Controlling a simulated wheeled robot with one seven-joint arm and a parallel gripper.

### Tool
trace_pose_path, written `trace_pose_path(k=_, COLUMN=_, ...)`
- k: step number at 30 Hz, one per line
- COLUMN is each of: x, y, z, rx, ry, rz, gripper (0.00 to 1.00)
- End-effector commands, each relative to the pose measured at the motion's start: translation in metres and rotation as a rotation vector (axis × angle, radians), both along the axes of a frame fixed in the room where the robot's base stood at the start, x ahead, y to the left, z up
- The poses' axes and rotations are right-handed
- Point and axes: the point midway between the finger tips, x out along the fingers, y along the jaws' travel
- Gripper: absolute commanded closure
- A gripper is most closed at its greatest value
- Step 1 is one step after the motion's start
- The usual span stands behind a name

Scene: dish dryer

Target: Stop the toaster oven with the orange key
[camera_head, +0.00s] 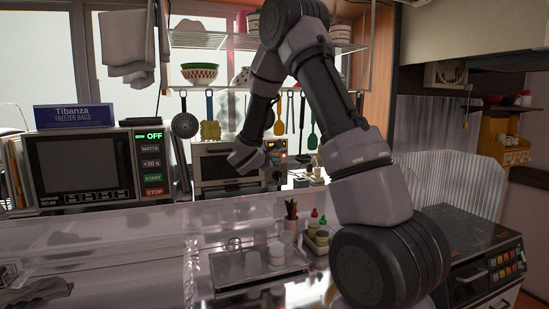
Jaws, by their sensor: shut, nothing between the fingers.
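The toaster oven (210,166) stands on the back counter, a pale box with a dark glass door. Its control panel (277,152) is on its right side, with small lit red and orange spots. One small orange-red spot (284,157) looks like a key, but it is too small to read. My gripper (236,163) is at the end of my arm, in front of the oven's door and left of the panel. It is shut and holds nothing. The wrist hides part of the oven, and the fingertips are hard to make out.
A microwave (90,168) with a green OFF display and a red STOP key stands left. Utensils hang above the oven, close to my wrist. A metal tray (228,272), bottles (314,218) and a stove (470,240) are in front and right.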

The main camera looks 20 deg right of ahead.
Motion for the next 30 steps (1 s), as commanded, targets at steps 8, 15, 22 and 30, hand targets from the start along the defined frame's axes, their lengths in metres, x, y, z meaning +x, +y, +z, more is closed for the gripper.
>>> trace_pose_path(k=8, x=-0.028, y=0.0, z=0.0, rx=0.0, ry=0.0, rz=0.0, gripper=1.0)
trace_pose_path(k=15, x=-0.037, y=0.0, z=0.0, rx=0.0, ry=-0.001, rz=-0.001, gripper=1.0)
trace_pose_path(k=22, x=-0.037, y=0.0, z=0.0, rx=0.0, ry=-0.001, rz=-0.001, gripper=1.0)
trace_pose_path(k=30, x=-0.037, y=0.0, z=0.0, rx=0.0, ry=-0.001, rz=-0.001, gripper=1.0)
